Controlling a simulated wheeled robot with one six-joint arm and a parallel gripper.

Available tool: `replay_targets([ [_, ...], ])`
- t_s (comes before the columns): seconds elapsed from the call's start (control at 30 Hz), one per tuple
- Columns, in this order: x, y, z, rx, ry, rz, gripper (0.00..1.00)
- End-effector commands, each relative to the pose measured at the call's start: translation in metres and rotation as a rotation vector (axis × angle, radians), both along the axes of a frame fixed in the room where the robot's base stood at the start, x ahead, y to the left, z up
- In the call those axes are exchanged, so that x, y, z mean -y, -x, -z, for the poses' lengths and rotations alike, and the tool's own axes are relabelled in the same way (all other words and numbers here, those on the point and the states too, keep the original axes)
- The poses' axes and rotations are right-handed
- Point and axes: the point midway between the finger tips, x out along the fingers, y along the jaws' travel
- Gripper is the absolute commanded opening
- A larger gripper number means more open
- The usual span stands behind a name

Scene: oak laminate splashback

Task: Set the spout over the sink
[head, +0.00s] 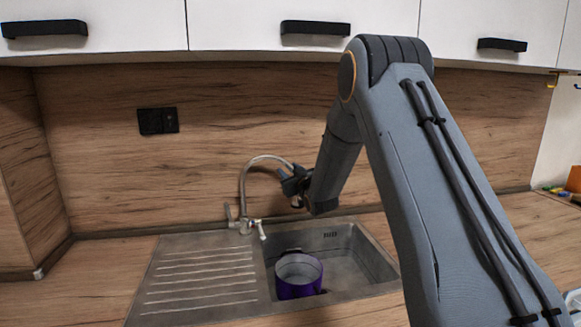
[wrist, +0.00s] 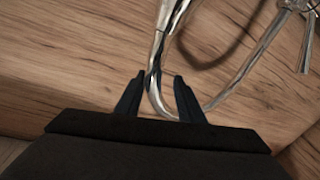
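The metal spout (head: 245,185) rises from the tap base behind the sink and arches to the right. Its down-turned end shows just below my gripper, in the picture above the back left part of the sink basin (head: 345,262). My gripper (head: 287,182) is at the right-hand, descending part of the arch. In the wrist view, the fingers of my gripper (wrist: 159,80) are apart, with the spout (wrist: 157,52) passing between them. The spout looks nearer the left finger, with a gap to the right finger. Whether a finger touches it is unclear.
A purple pot (head: 298,282) stands in the basin. The ribbed drainboard (head: 205,272) on the left is empty. Tap handles (head: 262,230) stand beside the spout base. The wooden splashback (head: 205,190) is close behind, and white cupboards (head: 245,25) hang above.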

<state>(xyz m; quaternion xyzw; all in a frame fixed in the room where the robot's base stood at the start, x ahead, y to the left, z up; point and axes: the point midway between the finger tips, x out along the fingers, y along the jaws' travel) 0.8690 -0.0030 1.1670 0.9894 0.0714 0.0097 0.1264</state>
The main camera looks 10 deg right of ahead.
Motion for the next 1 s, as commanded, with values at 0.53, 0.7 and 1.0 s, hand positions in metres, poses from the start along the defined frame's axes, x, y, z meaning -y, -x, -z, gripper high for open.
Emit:
replay_targets([
  [0.53, 0.001, -0.021, 0.000, -0.001, 0.000, 0.004, 0.35],
  [0.7, 0.001, -0.021, 0.000, -0.001, 0.000, 0.004, 0.06],
  [1.0, 0.003, -0.019, 0.001, -0.001, -0.001, 0.016, 0.00],
])
